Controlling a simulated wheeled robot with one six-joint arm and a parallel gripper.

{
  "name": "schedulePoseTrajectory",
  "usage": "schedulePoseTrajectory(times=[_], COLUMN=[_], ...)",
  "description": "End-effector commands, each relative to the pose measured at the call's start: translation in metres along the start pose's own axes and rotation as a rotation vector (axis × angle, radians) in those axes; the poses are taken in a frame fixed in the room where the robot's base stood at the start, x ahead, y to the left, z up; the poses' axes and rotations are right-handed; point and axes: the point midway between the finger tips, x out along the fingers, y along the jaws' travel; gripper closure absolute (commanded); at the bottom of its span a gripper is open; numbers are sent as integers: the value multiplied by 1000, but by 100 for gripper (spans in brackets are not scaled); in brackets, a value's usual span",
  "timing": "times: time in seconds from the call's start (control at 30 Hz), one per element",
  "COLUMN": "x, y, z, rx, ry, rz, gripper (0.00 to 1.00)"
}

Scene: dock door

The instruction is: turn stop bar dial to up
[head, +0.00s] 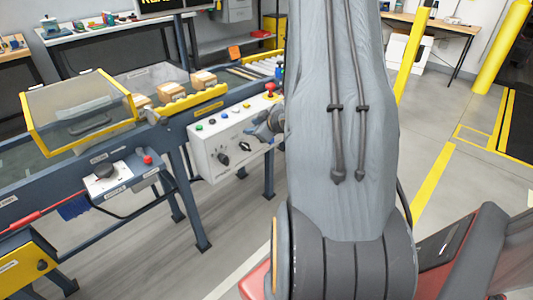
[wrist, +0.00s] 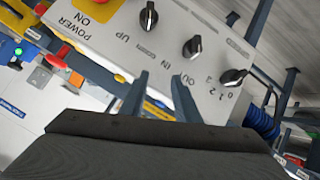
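The white control box (head: 215,150) hangs on the side of the conveyor, with black dials on its face. In the wrist view its face is tilted. A second dial (wrist: 192,47) sits near IN and OUT. A third dial (wrist: 235,76) has numbers. My gripper (wrist: 160,95) is open and empty, its fingers apart in front of the panel, touching no dial.
A red-topped knob (head: 270,88) and several coloured buttons are on top of the box. A yellow-framed guard (head: 80,112) and cartons on the conveyor are to the left. A blue ribbed hose (wrist: 262,124) hangs beside the panel. Floor at right is clear around a yellow post (head: 503,45).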

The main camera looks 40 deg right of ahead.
Motion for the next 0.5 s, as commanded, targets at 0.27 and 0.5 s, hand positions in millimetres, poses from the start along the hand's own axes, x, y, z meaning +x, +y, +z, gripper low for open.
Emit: schedulePoseTrajectory(times=[0.27,0.5], x=[19,0], y=[20,18], z=[114,151], rx=[-57,-65], ry=[370,545], rz=[89,146], gripper=[71,71])
